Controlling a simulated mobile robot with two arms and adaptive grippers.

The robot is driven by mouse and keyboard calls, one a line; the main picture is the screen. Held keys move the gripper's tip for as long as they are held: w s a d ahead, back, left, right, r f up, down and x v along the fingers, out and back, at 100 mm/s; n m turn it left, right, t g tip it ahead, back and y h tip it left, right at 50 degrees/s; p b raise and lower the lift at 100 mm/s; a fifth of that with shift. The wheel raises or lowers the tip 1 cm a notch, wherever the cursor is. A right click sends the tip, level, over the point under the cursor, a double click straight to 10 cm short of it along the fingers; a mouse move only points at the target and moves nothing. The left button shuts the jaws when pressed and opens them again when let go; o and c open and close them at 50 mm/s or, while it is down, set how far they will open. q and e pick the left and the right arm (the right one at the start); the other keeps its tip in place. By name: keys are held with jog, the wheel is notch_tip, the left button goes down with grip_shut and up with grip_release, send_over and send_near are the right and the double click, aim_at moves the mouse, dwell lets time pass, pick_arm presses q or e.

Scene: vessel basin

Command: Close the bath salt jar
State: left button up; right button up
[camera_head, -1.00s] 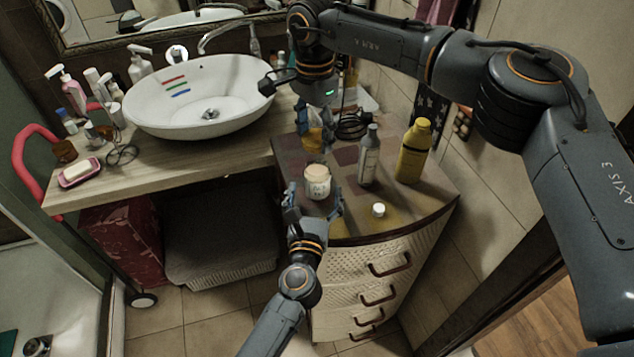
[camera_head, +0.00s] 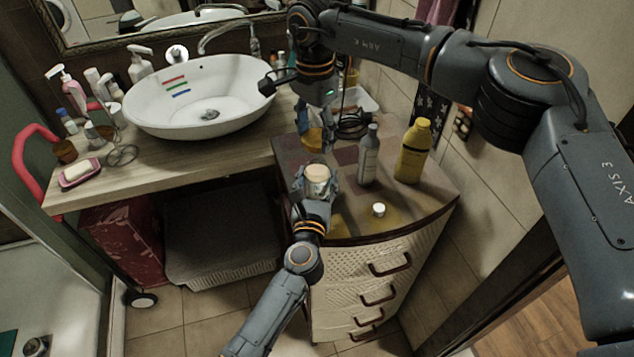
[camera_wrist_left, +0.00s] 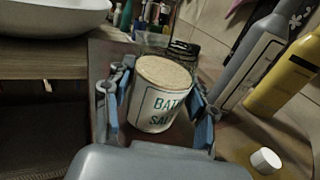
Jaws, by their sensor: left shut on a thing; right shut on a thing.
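The bath salt jar (camera_head: 316,178) stands upright on the curved cabinet top, with a pale body and flat tan top. In the left wrist view, the jar (camera_wrist_left: 158,98) shows dark lettering on its front. I cannot tell whether the tan top is a lid or the contents. My left gripper (camera_head: 318,186) is shut on the jar, with a finger (camera_wrist_left: 202,118) on either side. My right gripper (camera_head: 314,140) points down just behind the jar. It is shut on an amber-coloured thing (camera_head: 309,138), mostly hidden by its fingers.
A grey bottle (camera_head: 369,160) and a yellow bottle (camera_head: 412,152) stand right of the jar. A small white cap (camera_head: 379,209) lies near the cabinet's front edge. A dark wire item (camera_head: 352,124) is behind. The white basin (camera_head: 200,98) is at left on the wooden counter.

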pick_arm(q)
grip_shut()
pick_arm(e)
send_over(315, 168)
jog(key=shift+f, duration=2.5)
jog(key=shift+f, duration=0.1)
jog(key=shift+f, duration=0.8)
jog(key=shift+f, duration=0.6)
